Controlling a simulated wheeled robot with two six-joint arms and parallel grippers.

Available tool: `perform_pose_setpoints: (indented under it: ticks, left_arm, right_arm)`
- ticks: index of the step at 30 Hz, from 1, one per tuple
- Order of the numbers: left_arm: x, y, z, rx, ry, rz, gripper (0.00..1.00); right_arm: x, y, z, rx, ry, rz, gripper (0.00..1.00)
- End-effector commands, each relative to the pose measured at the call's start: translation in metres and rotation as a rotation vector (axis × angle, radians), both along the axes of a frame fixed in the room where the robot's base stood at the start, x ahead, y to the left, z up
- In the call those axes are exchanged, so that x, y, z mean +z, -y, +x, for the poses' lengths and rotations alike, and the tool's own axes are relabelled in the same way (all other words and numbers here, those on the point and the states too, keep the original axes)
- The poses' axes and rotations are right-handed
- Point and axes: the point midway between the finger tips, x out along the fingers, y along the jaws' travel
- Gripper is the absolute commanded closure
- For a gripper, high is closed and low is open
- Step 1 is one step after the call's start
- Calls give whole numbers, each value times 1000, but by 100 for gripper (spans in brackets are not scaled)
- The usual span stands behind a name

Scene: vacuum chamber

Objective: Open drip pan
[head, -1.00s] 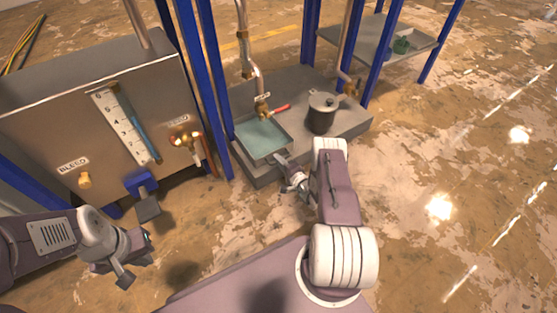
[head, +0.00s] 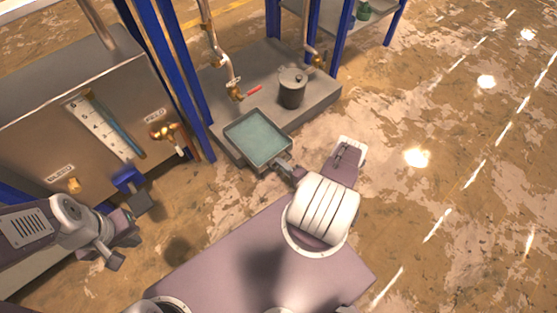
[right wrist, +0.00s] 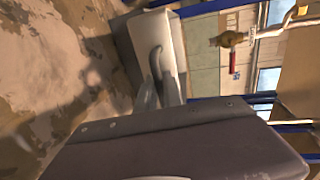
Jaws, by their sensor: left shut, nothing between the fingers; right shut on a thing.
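The drip pan (head: 275,160) is a square grey tray with a flat teal inside, at the front edge of the low grey platform in the head view. It appears to stick out past that edge toward me. My right gripper (head: 284,171) is shut on its handle at the near side. In the right wrist view, the pan (right wrist: 132,42) lies ahead of the fingers (right wrist: 160,92), with the dark curved handle (right wrist: 156,62) between them. My left gripper (head: 118,246) is shut and empty, in front of the tank at left.
A pipe with a red-handled valve (head: 236,92) comes down behind the pan. A lidded grey pot (head: 292,88) stands on the platform (head: 325,98) to the right. Blue posts (head: 172,82) and a metal tank (head: 45,112) are at left. Floor at right is clear.

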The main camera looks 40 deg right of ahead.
Motion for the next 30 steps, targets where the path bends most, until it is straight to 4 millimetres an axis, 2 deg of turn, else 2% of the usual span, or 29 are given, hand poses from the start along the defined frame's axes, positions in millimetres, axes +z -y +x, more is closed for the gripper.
perform_pose_setpoints:
  ticks: [10,11,12,13,23,26,30]
  left_arm:
    - [0,0,0,0,0,0,100]
    - [0,0,0,0,0,0,100]
    - [0,0,0,0,0,0,100]
    - [0,0,0,0,0,0,100]
    - [2,0,0,0,0,0,100]
    - [8,0,0,0,0,0,100]
    - [21,0,0,0,0,0,100]
  right_arm:
    - [0,1,0,-1,0,-1,100]
    - [0,1,0,0,0,-1,81]
    - [0,1,0,0,0,-1,70]
    - [0,1,0,0,0,-1,68]
    - [1,1,-2,-2,0,0,68]
    - [5,2,-10,-5,-1,1,68]
    - [11,5,-32,-9,-1,0,68]
